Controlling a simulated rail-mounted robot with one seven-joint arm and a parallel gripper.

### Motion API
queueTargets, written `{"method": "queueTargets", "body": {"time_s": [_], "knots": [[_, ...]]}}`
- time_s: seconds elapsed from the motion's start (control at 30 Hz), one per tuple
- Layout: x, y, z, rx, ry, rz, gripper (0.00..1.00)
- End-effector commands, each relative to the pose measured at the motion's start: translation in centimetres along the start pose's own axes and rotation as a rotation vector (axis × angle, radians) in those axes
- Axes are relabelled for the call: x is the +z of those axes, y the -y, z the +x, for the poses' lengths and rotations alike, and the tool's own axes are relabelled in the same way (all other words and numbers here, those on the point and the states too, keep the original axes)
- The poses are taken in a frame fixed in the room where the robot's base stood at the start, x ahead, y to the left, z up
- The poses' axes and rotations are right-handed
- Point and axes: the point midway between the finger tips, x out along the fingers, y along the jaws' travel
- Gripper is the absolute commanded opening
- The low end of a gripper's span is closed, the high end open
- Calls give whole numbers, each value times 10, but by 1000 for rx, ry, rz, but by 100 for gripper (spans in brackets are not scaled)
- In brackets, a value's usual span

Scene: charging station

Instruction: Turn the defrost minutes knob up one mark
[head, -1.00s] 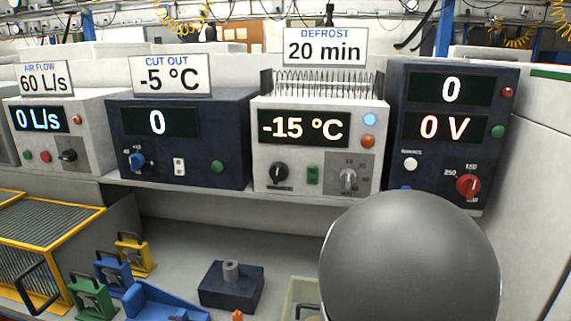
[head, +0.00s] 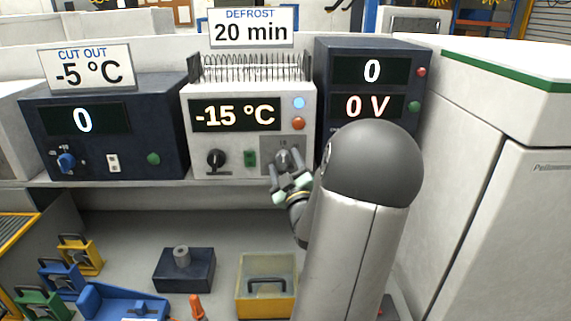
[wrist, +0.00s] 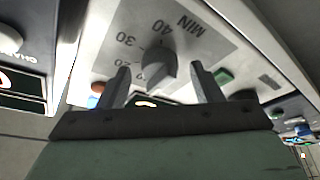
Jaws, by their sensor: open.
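The defrost minutes knob (head: 283,157) is a grey knob on a grey dial plate, low on the right of the white defrost unit (head: 226,91). In the wrist view the knob (wrist: 158,67) shows close up, with 20, 30, 40 and MIN printed around it. I cannot tell exactly which mark it points at. My gripper (head: 290,183) is open in front of the dial. In the wrist view its two fingers stand on either side of the knob with gaps visible. My gripper partly hides the dial in the head view. A sign (head: 251,28) above reads DEFROST 20 min.
A black knob (head: 216,160) and a green switch (head: 250,158) sit left of the dial. A dark 0 V unit (head: 328,75) stands right, partly behind my arm. The cut out unit (head: 150,120) is left. A yellow box (head: 265,300) and dark block (head: 184,270) lie below.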

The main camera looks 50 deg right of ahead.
Motion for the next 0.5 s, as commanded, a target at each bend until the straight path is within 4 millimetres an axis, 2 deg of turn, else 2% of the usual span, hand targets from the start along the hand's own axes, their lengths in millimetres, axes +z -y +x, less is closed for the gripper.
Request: {"method": "queueTargets", "body": {"time_s": [0.1, 0.17, 0.27, 0.3, 0.5], "knots": [[0, 0, 0, 0, 0, 0, 59], [0, 0, 0, 0, 0, 0, 45], [0, 0, 0, 0, 0, 0, 17], [0, 0, 0, 0, 0, 0, 14], [1, 1, -1, 1, -1, 3, 14]]}}
